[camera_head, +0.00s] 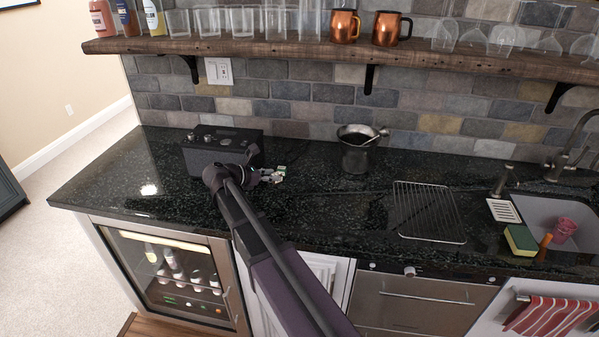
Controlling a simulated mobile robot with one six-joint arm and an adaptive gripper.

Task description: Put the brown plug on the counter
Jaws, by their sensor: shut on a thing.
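My gripper (274,177) is over the left part of the dark speckled counter (330,215), just right of the black radio-like box (222,148). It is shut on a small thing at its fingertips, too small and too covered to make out. I cannot tell whether that thing touches the counter. I cannot pick out a brown plug for certain anywhere in view. My arm hides part of the counter's front edge.
A metal cup (356,157) with a utensil stands by the back wall. A wire rack (427,212) lies right of centre. A sponge (520,240) is beside the sink (560,214). A wooden shelf (300,49) with glasses and copper mugs overhangs the back. The counter's left front is clear.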

